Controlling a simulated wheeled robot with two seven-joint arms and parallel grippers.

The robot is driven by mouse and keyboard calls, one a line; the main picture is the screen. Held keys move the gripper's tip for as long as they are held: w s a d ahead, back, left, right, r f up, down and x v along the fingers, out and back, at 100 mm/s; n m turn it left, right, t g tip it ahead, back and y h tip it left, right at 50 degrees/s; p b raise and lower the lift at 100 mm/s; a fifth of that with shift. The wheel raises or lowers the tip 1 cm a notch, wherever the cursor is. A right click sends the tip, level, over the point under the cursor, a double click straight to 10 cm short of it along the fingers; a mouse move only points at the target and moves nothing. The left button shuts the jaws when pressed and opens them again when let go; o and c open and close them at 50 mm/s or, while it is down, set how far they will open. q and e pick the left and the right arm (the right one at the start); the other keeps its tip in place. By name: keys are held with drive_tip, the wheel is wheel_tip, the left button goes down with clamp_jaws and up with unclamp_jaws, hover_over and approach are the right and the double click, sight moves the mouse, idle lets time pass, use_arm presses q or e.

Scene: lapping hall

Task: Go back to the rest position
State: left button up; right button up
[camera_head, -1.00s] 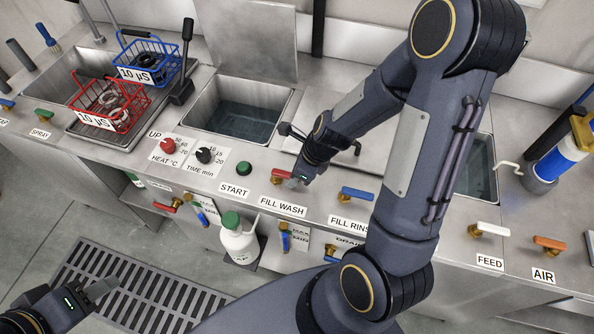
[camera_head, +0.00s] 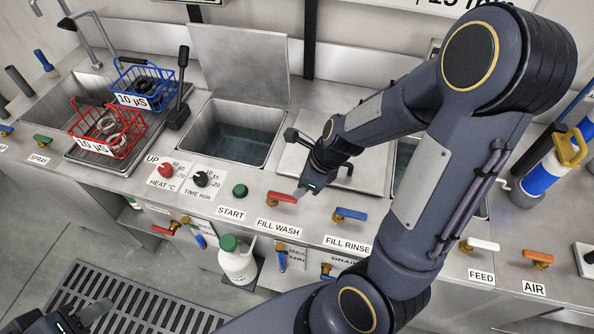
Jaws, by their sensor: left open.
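My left gripper (camera_head: 97,312) is at the bottom left, over the floor grate and away from the bench. It is open, with no object visible between its fingers; part of it is cut off by the frame edge. My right arm reaches across the bench, and my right gripper (camera_head: 301,192) points down just right of the red FILL WASH handle (camera_head: 282,197). Its fingers are mostly hidden, so I cannot tell whether it is open or touching the handle. The blue FILL RINSE handle (camera_head: 350,214) is to its right.
A lidded tank (camera_head: 235,132) with liquid stands open behind the START button (camera_head: 240,191). Red (camera_head: 113,148) and blue (camera_head: 145,100) baskets with rings are at the left. A white bottle (camera_head: 238,264) stands below the bench front. A floor grate (camera_head: 135,305) lies in front.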

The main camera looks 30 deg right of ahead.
drive_tip(key=s+a+r+n+t, duration=0.1)
drive_tip(key=s+r+n, duration=0.5)
drive_tip(key=n, duration=0.7)
drive_tip(key=s+a+r+n+t, duration=0.1)
drive_tip(key=s+a+r+n, duration=0.2)
drive_tip(key=s+r+n, duration=0.4)
drive_tip(key=r+n, duration=0.1)
drive_tip(key=n, duration=0.4)
drive_tip(key=shift+s+a+r+n+y, duration=0.15)
drive_tip(key=shift+r+n+y, duration=0.1)
drive_tip(key=shift+n+y, duration=0.15)
